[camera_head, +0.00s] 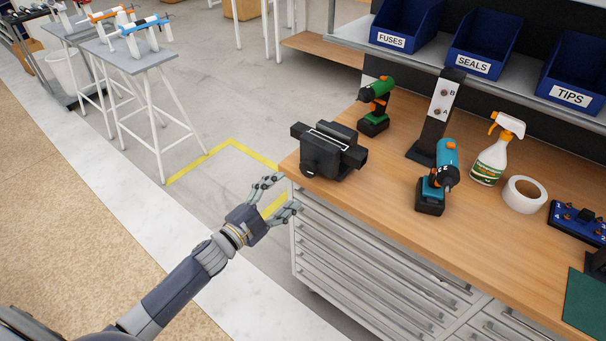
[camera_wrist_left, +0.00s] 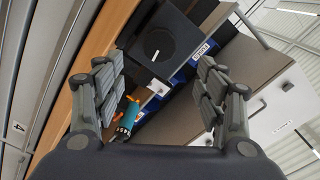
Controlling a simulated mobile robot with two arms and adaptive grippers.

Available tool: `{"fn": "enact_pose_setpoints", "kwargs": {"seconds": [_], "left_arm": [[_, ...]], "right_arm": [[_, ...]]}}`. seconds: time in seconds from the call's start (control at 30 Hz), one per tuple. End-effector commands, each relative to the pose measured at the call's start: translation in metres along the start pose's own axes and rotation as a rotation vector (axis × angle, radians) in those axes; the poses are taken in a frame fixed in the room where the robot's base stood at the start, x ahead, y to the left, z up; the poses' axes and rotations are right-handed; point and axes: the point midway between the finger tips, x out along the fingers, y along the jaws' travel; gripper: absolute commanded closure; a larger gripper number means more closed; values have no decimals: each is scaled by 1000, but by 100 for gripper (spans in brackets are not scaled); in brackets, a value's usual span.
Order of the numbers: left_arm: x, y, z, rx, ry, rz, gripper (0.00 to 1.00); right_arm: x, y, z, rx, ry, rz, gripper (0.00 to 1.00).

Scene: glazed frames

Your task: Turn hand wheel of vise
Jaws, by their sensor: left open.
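The black vise (camera_head: 327,150) stands on the left end of the wooden workbench. In the left wrist view, the vise (camera_wrist_left: 180,28) shows a round dark disc (camera_wrist_left: 160,45) that looks like its hand wheel, partly blending into the dark body. In the head view the wheel is hard to make out. My left gripper (camera_head: 283,193) is open and empty, just off the bench's left edge, below and left of the vise and apart from it. In the left wrist view the vise lies beyond the spread fingers (camera_wrist_left: 157,80). My right gripper is not in view.
On the workbench (camera_head: 390,215) are a green drill (camera_head: 375,105), a teal drill (camera_head: 437,180), a black stand (camera_head: 436,120), a spray bottle (camera_head: 492,155) and a tape roll (camera_head: 523,194). Blue bins (camera_head: 482,48) sit on the shelf behind.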

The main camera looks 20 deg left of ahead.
Motion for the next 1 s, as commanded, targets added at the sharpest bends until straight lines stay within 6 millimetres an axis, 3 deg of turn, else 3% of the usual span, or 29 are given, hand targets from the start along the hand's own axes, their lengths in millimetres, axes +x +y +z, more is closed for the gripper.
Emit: {"fn": "enact_pose_setpoints", "kwargs": {"seconds": [0.3, 0.5, 0.6, 0.77, 1.0], "left_arm": [[-7, 3, -6, 1274, 14, -16, 35], [-13, 3, 1, 1902, -1, 11, 35], [-16, 3, 3, 2076, -5, 26, 35], [-12, 1, 4, 2175, -6, 35, 35], [23, -1, 4, 2174, -8, 34, 35]], "right_arm": [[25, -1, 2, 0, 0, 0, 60], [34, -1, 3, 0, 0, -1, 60], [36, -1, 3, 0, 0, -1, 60], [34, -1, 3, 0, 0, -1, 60], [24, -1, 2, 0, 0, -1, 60]]}}
